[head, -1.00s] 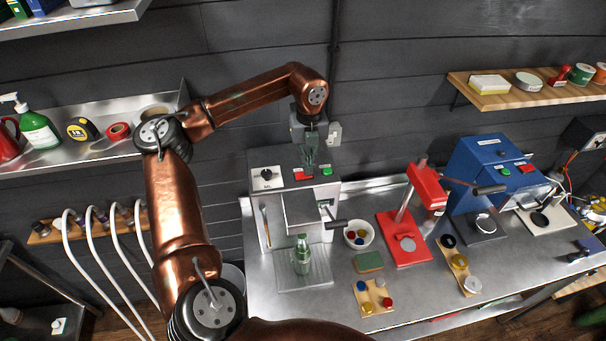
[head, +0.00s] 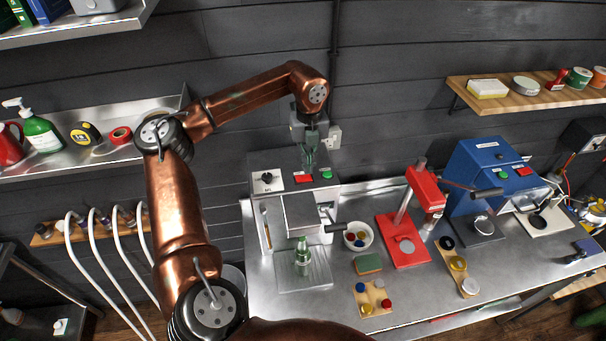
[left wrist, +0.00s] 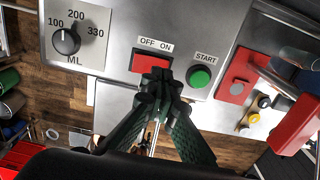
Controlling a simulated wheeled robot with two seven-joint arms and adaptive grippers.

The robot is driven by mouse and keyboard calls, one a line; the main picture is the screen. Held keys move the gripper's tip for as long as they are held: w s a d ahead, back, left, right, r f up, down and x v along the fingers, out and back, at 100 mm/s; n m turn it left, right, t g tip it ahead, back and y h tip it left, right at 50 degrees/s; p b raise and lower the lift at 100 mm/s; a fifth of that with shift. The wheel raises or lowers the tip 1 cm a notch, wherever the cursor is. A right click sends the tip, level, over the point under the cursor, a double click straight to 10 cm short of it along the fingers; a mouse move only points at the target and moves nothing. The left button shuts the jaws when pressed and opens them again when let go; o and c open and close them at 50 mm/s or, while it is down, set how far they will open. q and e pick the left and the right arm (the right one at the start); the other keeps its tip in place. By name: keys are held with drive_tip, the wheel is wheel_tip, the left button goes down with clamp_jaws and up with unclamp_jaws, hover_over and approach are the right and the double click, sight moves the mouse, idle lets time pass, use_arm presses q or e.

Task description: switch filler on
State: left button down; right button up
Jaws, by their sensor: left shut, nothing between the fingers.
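The filler (head: 300,205) is a silver machine on the steel bench. Its red OFF/ON switch (head: 304,178) is on the top panel, and shows in the left wrist view (left wrist: 150,62) under the label. Its tilt is hard to tell. My left gripper (left wrist: 160,85) is shut and empty, fingertips at the lower right edge of the switch and covering part of it; contact is unclear. In the head view the gripper (head: 309,160) points down at the panel. The green START button (left wrist: 199,76) is right of the switch. My right gripper is not in view.
A volume dial (left wrist: 66,41) is left of the switch. A green bottle (head: 302,252) stands on the filler's tray. A bowl of caps (head: 358,237), a red press (head: 402,246) and a blue machine (head: 490,170) stand to the right.

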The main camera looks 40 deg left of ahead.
sight(308, 177)
use_arm(q)
drive_tip(key=shift+r+p, duration=1.5)
drive_tip(key=shift+r, duration=0.7)
